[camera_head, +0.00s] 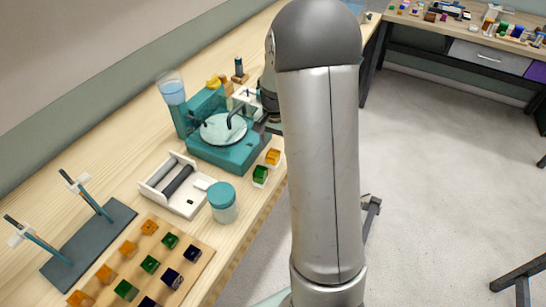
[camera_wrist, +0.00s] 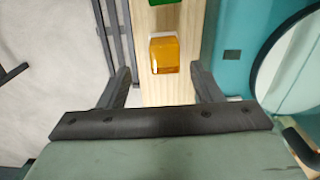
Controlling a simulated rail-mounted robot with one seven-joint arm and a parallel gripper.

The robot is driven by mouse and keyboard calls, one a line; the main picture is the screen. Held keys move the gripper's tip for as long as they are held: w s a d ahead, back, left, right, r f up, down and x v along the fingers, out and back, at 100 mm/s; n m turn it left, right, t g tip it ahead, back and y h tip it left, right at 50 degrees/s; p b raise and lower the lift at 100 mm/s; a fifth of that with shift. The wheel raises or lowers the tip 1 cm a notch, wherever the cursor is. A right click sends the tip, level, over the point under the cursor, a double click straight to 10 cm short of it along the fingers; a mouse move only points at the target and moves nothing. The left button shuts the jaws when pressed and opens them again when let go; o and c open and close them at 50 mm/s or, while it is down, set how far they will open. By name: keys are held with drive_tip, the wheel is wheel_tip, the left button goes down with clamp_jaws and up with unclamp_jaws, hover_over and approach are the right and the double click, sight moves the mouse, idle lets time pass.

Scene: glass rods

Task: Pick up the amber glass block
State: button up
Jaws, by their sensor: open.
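An amber glass block (camera_head: 273,157) sits near the table's front edge, beside a green block (camera_head: 260,175). In the wrist view the amber block (camera_wrist: 165,56) lies just beyond the fingertips, roughly centred between them. My gripper (camera_wrist: 162,78) is open and empty, with one dark finger on each side of the picture. In the head view my arm hides most of the gripper, and only dark parts show beside the teal machine. I cannot tell the gripper's height above the table. Other amber blocks (camera_head: 149,227) sit on a wooden board.
A teal machine with a round pale plate (camera_head: 223,129) stands close behind the amber block; its teal body (camera_wrist: 232,40) fills the wrist view's right side. A teal-lidded jar (camera_head: 222,200), a white tray (camera_head: 148,187) and the wooden board (camera_head: 195,278) are nearer. Floor lies beyond the table edge.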

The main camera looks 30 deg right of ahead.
sight(273, 152)
drive_tip(key=shift+w+a+f+p, duration=0.1)
drive_tip(key=shift+f+p, duration=0.1)
drive_tip(key=shift+f, duration=0.6)
drive_tip(key=shift+a+f+p, duration=0.1)
drive_tip(key=shift+f+p, duration=0.05)
drive_tip(key=shift+f, duration=0.6)
drive_tip(key=shift+w+a+f+p, duration=0.1)
drive_tip(key=shift+f+p, duration=0.1)
drive_tip(key=shift+f, duration=0.6)
drive_tip(key=c, duration=1.2)
drive_tip(key=shift+r, duration=0.1)
